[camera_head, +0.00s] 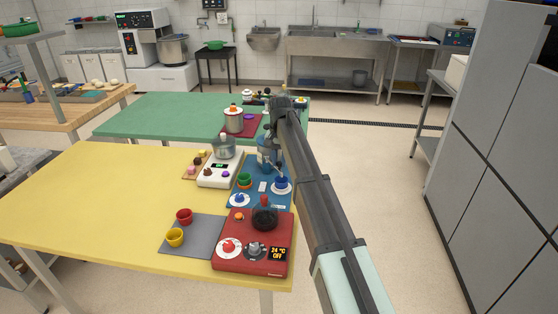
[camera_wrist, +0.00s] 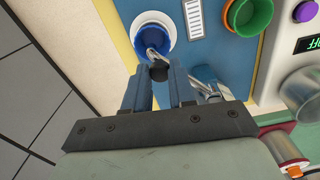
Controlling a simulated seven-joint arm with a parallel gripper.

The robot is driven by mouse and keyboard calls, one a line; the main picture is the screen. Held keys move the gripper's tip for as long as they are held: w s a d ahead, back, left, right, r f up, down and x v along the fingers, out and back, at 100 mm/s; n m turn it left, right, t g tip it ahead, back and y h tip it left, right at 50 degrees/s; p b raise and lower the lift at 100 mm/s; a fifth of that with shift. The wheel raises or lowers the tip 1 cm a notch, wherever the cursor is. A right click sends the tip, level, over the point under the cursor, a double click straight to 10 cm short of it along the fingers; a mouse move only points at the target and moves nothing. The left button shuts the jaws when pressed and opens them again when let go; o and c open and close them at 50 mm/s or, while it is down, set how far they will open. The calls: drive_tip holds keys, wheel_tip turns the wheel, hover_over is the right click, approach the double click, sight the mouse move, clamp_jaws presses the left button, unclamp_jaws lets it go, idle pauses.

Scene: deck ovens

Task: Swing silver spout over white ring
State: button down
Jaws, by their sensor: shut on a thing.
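The white ring (camera_wrist: 139,36) lies on the blue mat around a blue cup (camera_wrist: 151,30); in the head view the white ring (camera_head: 281,191) is at the mat's right side. A silver spout (camera_wrist: 154,52) reaches over the near part of the cup and ring in the wrist view. My gripper (camera_wrist: 159,76) is shut on the dark knob (camera_wrist: 158,70) by the spout. The spout's silver body (camera_wrist: 212,92) is partly hidden behind my fingers. In the head view my arm covers most of the gripper, and the blue machine (camera_head: 266,153) stands beside it.
A white scale (camera_head: 219,172) stands left and a red hot plate (camera_head: 253,241) in front. The left of the yellow table (camera_head: 100,200) is clear.

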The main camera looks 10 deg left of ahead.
drive_tip(key=shift+w, duration=0.1)
drive_tip(key=c, duration=0.9)
unclamp_jaws()
drive_tip(key=shift+c, duration=0.2)
wheel_tip(320, 180, up, 14)
drive_tip(key=shift+f, duration=0.15)
